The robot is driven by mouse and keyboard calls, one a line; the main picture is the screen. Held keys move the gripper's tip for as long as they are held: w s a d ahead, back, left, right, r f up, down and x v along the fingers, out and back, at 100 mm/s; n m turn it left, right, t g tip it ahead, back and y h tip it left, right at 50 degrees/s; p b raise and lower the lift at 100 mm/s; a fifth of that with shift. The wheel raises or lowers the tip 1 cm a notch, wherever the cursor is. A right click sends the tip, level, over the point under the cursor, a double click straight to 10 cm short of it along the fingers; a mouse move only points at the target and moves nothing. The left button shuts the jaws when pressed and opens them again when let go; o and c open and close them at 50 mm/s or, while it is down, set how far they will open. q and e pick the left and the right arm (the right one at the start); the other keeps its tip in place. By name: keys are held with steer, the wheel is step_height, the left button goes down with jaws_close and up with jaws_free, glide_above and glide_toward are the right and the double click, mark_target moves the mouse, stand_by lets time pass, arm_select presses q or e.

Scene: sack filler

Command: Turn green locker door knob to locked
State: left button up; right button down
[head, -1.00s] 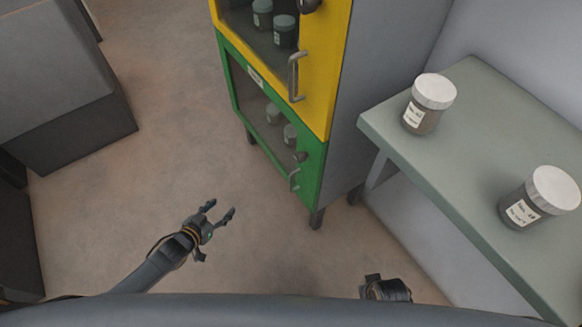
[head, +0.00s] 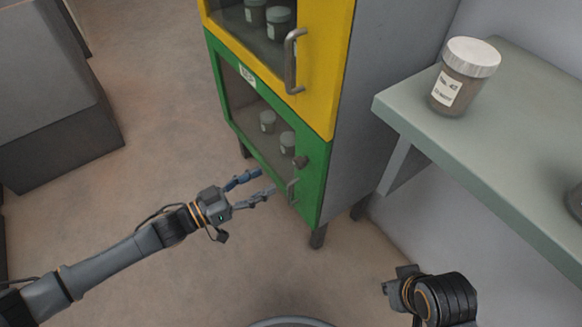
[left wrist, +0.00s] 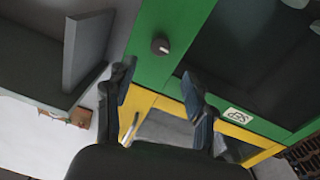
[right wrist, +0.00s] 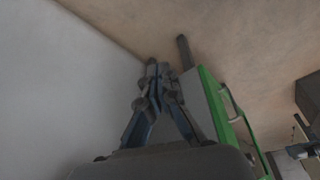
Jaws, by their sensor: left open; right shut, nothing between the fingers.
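The green locker door (head: 262,150) is the lower door of the cabinet and looks shut. Its dark round knob (head: 301,161) sits on the green frame at the right, above a grey bar handle (head: 292,190). I cannot read the knob's setting. My left gripper (head: 267,180) is open and empty in front of the door, its fingers pointing toward the knob side. In the left wrist view the knob (left wrist: 160,46) shows beyond and between the open fingers (left wrist: 160,72), apart from them. My right gripper (right wrist: 158,66) is shut and empty, low beside the wall.
A yellow locker (head: 318,80) with a bar handle (head: 291,60) is above the green one. A grey-green table (head: 480,150) at the right bears a lidded jar (head: 463,77). A grey block (head: 60,110) stands at the left. The floor before the cabinet is clear.

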mark_target(296, 165)
arm_select(q)
steer(key=b+x, duration=0.1)
steer(key=x, duration=0.7)
steer(key=shift+w+d, duration=0.35)
steer(key=shift+d, duration=0.15)
arm_select(e)
steer(key=shift+w+a+r+t+y, duration=0.2)
steer(key=shift+w+t, duration=0.25)
steer(key=shift+w, duration=0.45)
steer(key=shift+w+a+r+t, duration=0.1)
steer(key=shift+w+a+t, duration=0.35)
steer(key=shift+w, duration=0.45)
steer(key=shift+w+a+r+t+y, duration=0.15)
steer(key=shift+w+t, duration=0.35)
steer(key=shift+w, duration=0.4)
arm_select(q)
jaws_close()
